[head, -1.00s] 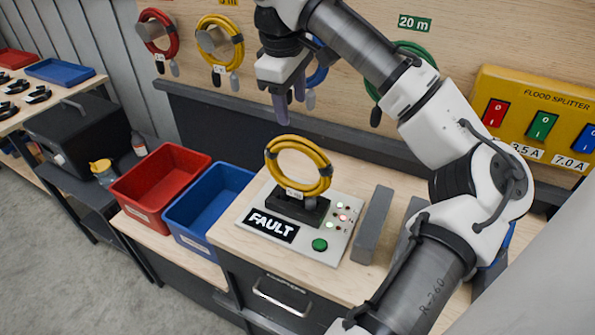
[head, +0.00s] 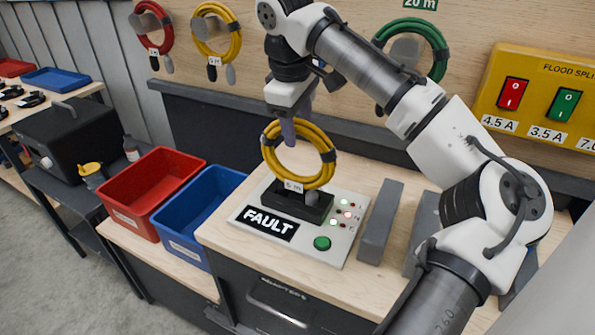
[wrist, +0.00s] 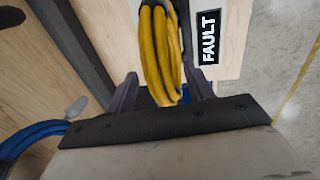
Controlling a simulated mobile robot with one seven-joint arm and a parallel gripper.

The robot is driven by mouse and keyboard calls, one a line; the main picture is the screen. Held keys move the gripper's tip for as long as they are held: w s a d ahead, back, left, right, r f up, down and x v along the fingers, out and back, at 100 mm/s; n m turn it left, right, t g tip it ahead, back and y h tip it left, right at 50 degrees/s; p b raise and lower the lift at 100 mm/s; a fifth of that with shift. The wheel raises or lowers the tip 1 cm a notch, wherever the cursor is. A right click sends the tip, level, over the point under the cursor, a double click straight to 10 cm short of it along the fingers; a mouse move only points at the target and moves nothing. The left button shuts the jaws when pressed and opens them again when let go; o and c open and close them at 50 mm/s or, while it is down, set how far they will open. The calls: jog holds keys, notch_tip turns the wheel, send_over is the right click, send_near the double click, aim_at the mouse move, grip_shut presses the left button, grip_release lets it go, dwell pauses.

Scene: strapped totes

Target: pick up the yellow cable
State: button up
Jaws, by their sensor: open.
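A coiled yellow cable (head: 329,165) stands upright in a black holder (head: 297,204) on the light grey FAULT panel, with a small white tag at its lower part. A second yellow coil (head: 233,38) hangs on the back board. My gripper (head: 290,132) is right above the standing coil, fingers pointing down at its top. In the wrist view the yellow cable (wrist: 161,55) reaches down between the two spread fingers of my open gripper (wrist: 164,90). I cannot tell whether either finger touches it.
The FAULT panel (head: 322,258) has a green button and small lights. Grey upright blocks (head: 379,222) stand to its right. A red bin (head: 134,217) and a blue bin (head: 176,248) stand to the left. Red (head: 135,25) and green (head: 441,62) coils hang behind.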

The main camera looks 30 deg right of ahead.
jog(key=shift+w+d+f+b, duration=0.1)
jog(key=shift+f+b, duration=0.2)
jog(key=shift+f, duration=0.4)
grip_shut()
jog(key=shift+r, duration=0.1)
dwell(0.9)
